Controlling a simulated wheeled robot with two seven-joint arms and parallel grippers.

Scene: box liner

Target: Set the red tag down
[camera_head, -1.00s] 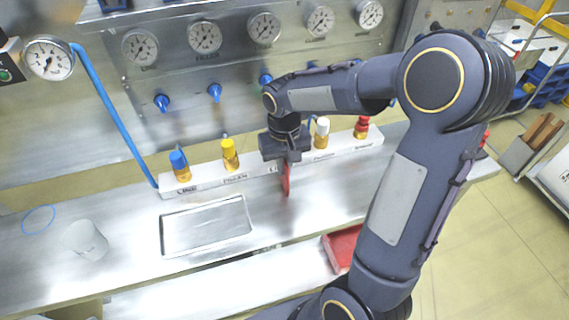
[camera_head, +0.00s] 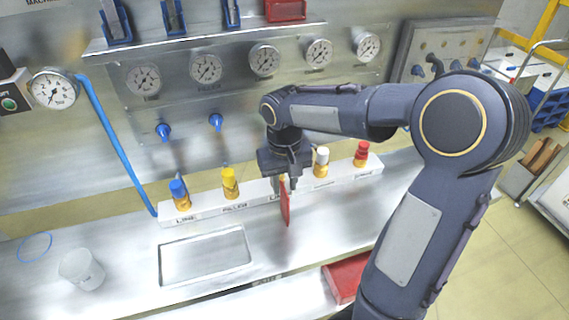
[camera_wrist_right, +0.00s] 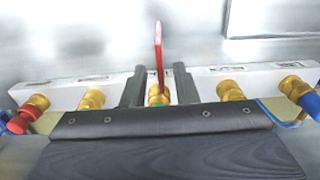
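The red tag (camera_head: 285,205) is a thin upright plate at the front of the white valve block (camera_head: 209,207), by the middle valve. In the right wrist view the tag (camera_wrist_right: 158,42) is edge-on, its lower end at the brass middle valve (camera_wrist_right: 158,97). My right gripper (camera_head: 287,184) is just above the tag. In the wrist view its two fingers (camera_wrist_right: 160,86) are apart, with a gap on both sides of the tag, so it looks open. Whether the tag touches the valve is hidden. My left gripper is not in view.
A blue valve (camera_head: 180,194) and a yellow one (camera_head: 230,183) stand left of the gripper, white (camera_head: 321,160) and red (camera_head: 361,154) ones right. A metal tray (camera_head: 205,257), a clear cup (camera_head: 81,269) and a blue ring (camera_head: 34,247) are on the bench. A red bin (camera_head: 345,279) sits lower.

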